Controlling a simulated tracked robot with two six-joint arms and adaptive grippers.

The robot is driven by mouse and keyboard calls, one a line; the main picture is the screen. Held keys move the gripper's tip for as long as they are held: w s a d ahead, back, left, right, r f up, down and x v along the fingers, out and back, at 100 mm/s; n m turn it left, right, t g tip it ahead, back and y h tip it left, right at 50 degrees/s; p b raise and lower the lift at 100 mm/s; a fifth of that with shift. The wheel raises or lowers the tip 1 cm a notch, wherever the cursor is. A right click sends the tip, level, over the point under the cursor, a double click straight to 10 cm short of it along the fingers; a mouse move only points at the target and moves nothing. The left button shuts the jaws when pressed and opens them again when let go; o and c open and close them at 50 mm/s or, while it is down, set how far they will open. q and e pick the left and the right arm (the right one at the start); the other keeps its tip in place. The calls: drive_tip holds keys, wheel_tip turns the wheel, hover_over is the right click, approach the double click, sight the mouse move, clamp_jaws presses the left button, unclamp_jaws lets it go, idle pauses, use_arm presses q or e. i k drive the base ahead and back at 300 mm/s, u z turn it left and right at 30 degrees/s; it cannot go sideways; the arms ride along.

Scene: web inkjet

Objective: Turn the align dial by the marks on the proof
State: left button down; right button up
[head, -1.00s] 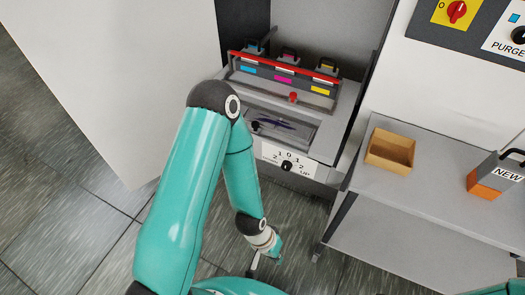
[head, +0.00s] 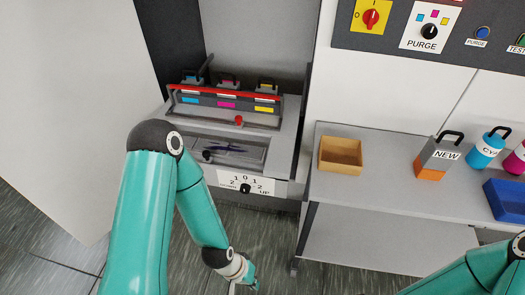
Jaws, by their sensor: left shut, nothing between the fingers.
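The align dial (head: 245,188) is a small black knob on a white plate marked with 0, 1 and 2 on each side. The plate is on the front of the grey printer unit, below its tray opening. Where the dial points is too small to tell. No proof sheet with readable marks is in view. My left gripper (head: 244,286) hangs low at the bottom edge, below and apart from the dial, partly cut off. It is shut and empty. My right arm shows at the lower right, but its gripper is out of view.
A red bar (head: 225,92) crosses in front of cyan, magenta and yellow cartridges above the tray. The side table (head: 385,185) at right holds a tan box (head: 340,155), a NEW cartridge (head: 437,157), ink bottles and a blue bin (head: 506,199). A control panel (head: 455,32) is above.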

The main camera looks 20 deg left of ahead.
sight(245, 189)
drive_tip(key=z, duration=0.4)
drive_tip(key=k, duration=1.45)
drive_tip(key=u, duration=0.7)
drive_tip(key=i, duration=1)
